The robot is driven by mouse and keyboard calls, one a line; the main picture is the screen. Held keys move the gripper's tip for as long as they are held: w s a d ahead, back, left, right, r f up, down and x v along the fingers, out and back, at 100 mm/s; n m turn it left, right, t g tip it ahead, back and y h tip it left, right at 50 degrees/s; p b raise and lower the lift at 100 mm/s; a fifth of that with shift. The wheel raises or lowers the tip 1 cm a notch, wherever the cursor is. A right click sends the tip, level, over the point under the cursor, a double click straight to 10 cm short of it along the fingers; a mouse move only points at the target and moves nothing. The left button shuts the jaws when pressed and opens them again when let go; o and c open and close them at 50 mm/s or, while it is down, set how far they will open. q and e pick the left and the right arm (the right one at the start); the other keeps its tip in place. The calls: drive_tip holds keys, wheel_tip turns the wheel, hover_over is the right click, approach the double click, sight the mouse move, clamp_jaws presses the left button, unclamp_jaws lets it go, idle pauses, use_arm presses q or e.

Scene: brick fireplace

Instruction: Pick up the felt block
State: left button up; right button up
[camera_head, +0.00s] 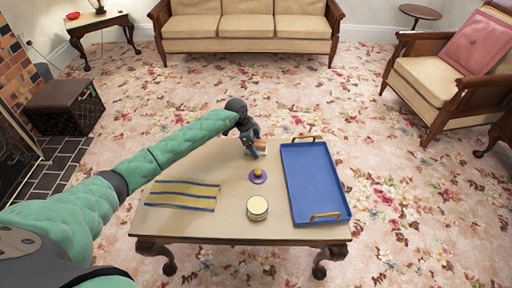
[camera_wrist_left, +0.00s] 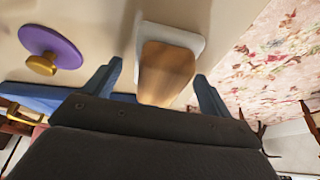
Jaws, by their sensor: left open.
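The felt block (camera_wrist_left: 168,72) has a rounded wooden top and a pale grey-white base. It lies on the table near the far edge. In the head view it shows only partly, as a bit of brown wood (camera_head: 262,145) beside my left gripper. My left gripper (camera_head: 255,154) is open, pointing down at the block. In the left wrist view its two blue fingertips (camera_wrist_left: 157,84) stand on either side of the wooden top, with gaps visible. I cannot tell how far above the table the fingertips are. My right gripper is not in view.
On the wooden table (camera_head: 180,222) are a blue tray (camera_head: 314,180) with yellow handles, a purple disc with an orange knob (camera_head: 258,177), a round cream tin (camera_head: 257,208) and a striped cloth (camera_head: 183,194). The tray stands close to the right of the block.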

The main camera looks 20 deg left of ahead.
use_arm(q)
drive_tip(key=shift+f, duration=0.1)
drive_tip(key=shift+c, duration=0.4)
drive_tip(key=c, duration=1)
